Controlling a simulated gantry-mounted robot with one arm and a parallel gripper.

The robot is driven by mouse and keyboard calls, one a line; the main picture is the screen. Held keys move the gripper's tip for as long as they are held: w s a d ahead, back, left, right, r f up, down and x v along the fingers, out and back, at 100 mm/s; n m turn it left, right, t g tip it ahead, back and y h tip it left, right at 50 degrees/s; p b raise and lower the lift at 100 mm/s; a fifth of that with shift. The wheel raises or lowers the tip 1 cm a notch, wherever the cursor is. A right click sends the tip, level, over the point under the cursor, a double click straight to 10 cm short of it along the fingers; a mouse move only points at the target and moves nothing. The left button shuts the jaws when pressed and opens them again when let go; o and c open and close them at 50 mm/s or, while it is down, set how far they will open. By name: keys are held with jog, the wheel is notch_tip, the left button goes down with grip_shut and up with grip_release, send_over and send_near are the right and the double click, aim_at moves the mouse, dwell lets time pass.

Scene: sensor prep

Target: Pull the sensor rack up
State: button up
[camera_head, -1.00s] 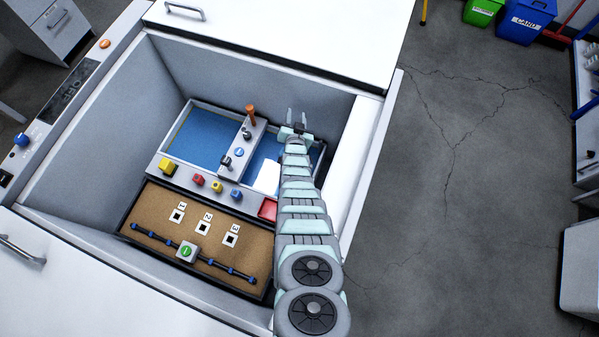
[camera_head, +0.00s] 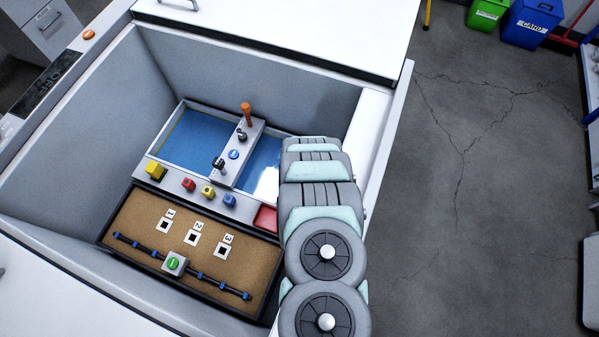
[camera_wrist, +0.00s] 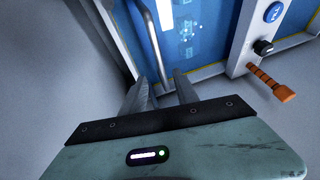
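A pale metal bar (camera_wrist: 152,40) with a bent end runs over the blue liquid tank (camera_wrist: 208,52) in the wrist view. It may be the sensor rack's handle; I cannot tell what it joins to. My gripper (camera_wrist: 163,82) has its two grey fingers apart, with the bar's lower end just in front of the gap between them. I cannot tell whether they touch the bar. In the head view my arm covers the gripper and the right end of the tank (camera_head: 262,158). The rack itself does not show clearly.
A grey divider (camera_head: 238,152) with an orange-handled lever (camera_head: 246,114) crosses the tank, left of my arm. Colored knobs and a red tray (camera_head: 266,219) line its front. A cork board (camera_head: 140,212) lies nearer. The recess walls (camera_head: 245,72) stand close around.

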jog(key=shift+b+x, duration=3.25)
jog(key=shift+x, duration=1.1)
grip_shut()
